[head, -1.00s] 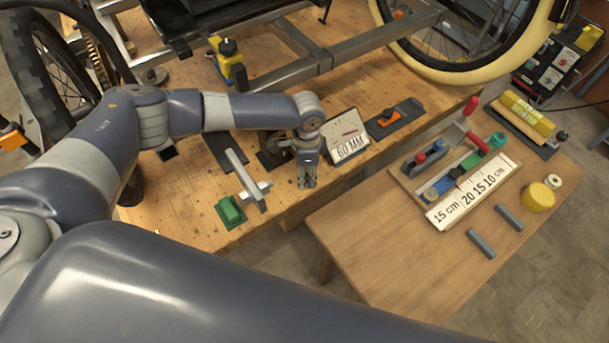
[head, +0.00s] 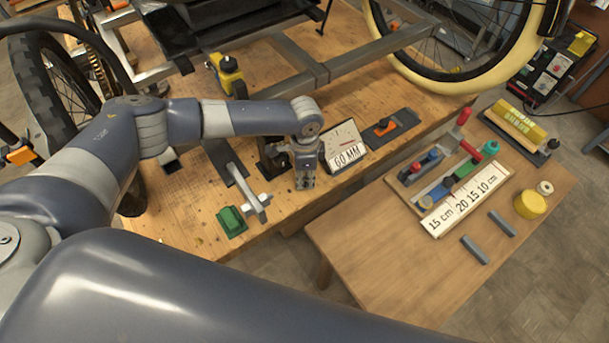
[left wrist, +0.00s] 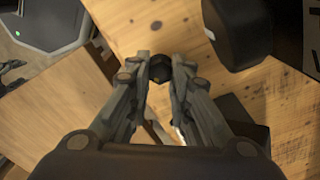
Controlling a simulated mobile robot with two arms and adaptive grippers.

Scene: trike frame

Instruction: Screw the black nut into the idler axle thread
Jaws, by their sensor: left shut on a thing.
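The nut is hidden by the fingers in the head view. I cannot make out the idler axle or its thread for certain in either view. My right gripper does not show.
The trike frame (head: 350,52) stands behind. A side table (head: 375,250) holds a tool tray (head: 412,196).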

